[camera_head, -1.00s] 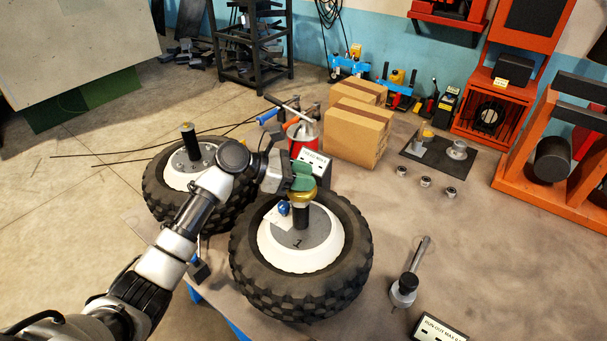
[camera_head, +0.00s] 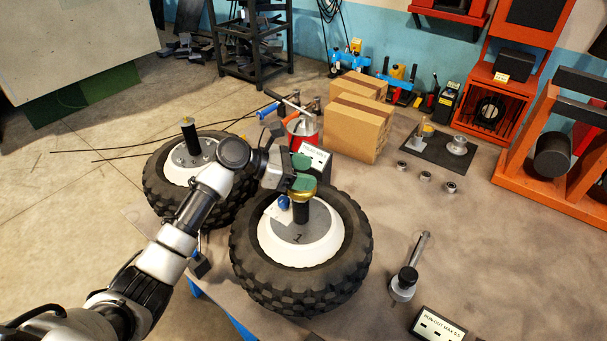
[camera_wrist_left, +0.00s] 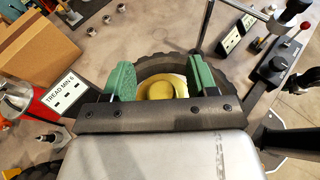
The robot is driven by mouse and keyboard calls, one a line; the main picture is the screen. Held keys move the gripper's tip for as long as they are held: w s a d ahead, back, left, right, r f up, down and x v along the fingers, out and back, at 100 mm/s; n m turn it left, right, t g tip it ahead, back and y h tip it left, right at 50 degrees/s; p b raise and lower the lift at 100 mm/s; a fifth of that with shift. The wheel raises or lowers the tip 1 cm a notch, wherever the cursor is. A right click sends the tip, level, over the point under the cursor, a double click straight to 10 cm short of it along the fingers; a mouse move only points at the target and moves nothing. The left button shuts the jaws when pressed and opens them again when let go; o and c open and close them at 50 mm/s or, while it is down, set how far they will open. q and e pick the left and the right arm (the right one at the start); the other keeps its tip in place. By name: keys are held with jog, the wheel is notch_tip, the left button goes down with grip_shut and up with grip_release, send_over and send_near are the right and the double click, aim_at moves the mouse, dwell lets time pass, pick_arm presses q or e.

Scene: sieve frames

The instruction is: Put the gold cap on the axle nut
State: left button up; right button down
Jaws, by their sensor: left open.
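The gold cap (camera_head: 302,195) sits at the top of the black axle post (camera_head: 301,214) in the middle of the front wheel (camera_head: 300,285). The post stands upright from a grey hub disc marked 1. My left gripper (camera_head: 302,173) is right above the cap, its green fingers open. In the left wrist view the gold cap (camera_wrist_left: 161,89) lies between the two fingers of my left gripper (camera_wrist_left: 162,78). The cap hides the nut or thread under it, so I cannot tell how it is seated. My right gripper is not in view.
A second wheel (camera_head: 155,190) with a black post stands behind my left arm. Cardboard boxes (camera_head: 357,130), a label stand (camera_head: 314,161), a gauge tool (camera_head: 404,283) and several small nuts (camera_head: 425,176) lie around. The table's right side is mostly clear.

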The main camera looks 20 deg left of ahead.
pick_arm(q)
jog(key=b+v, duration=0.3)
jog(key=v, duration=0.9)
jog(key=shift+r, duration=0.25)
